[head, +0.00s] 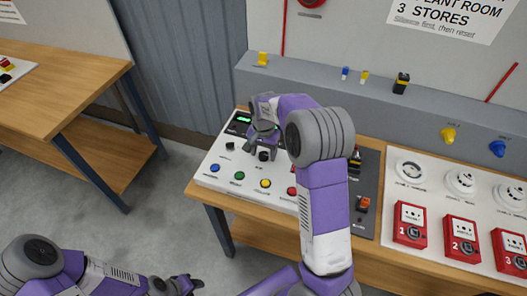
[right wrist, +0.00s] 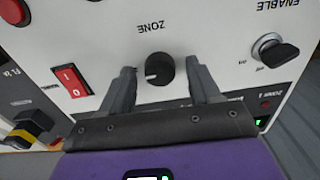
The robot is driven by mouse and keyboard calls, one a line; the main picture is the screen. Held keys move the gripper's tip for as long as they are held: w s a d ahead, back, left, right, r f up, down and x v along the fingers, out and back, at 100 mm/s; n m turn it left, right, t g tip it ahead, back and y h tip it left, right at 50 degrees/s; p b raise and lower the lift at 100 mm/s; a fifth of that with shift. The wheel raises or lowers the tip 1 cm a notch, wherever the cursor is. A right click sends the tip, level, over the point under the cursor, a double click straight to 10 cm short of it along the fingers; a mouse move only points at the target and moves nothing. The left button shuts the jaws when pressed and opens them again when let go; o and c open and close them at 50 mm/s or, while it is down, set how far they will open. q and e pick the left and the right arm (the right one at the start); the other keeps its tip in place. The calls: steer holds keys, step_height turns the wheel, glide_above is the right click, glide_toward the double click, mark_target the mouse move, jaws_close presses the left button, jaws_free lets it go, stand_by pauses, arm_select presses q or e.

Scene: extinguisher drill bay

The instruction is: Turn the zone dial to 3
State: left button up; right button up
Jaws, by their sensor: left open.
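The zone dial (right wrist: 160,70) is a round black knob on the white panel, under an upside-down ZONE label in the right wrist view. Its short white mark points to the left there; I cannot read any numbers around it. In the head view the dial (head: 264,155) shows just below my right gripper (head: 264,145). In the right wrist view the two fingers stand apart on either side of the dial, with gaps visible, and hold nothing. My left gripper (head: 186,285) is open and empty, low over the floor at the bottom of the head view.
A key switch labelled ENABLE (right wrist: 278,52) and a red rocker switch (right wrist: 73,80) flank the dial. The panel also has coloured buttons, including a green one (head: 239,175) and a yellow one (head: 265,183). Red call points (head: 410,224) stand to the right.

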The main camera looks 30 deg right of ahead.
mark_target(264, 154)
step_height(264, 154, up, 8)
steer(key=shift+f+p, duration=0.2)
steer(key=shift+p, duration=0.5)
stand_by(0.3)
